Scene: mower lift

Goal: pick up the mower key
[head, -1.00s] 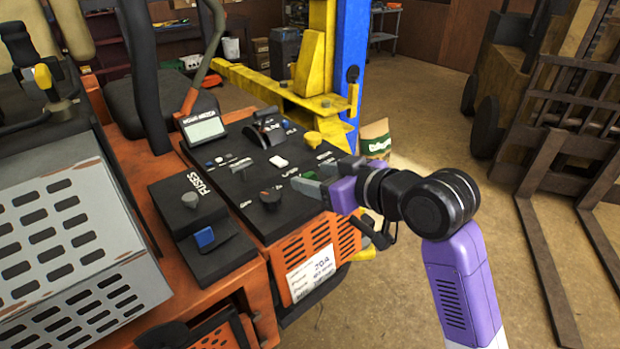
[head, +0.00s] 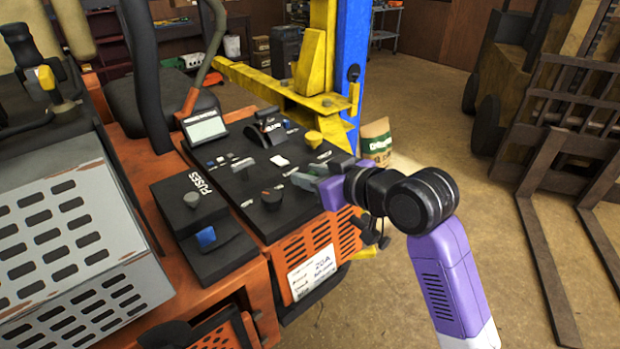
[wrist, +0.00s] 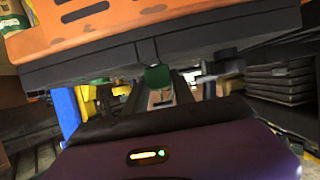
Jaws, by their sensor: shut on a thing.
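My gripper (head: 299,181) is at the right edge of the mower's black control panel (head: 235,172), beside the dark knobs. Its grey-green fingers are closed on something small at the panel. The mower key cannot be made out clearly, as the fingers and purple hand cover that spot. In the wrist view, a small green block (wrist: 158,76) shows just beyond the purple hand, under the dark edge of the orange housing (wrist: 170,25).
The blue lift post (head: 350,60) stands behind. A forklift (head: 575,120) is at the right, with open floor between.

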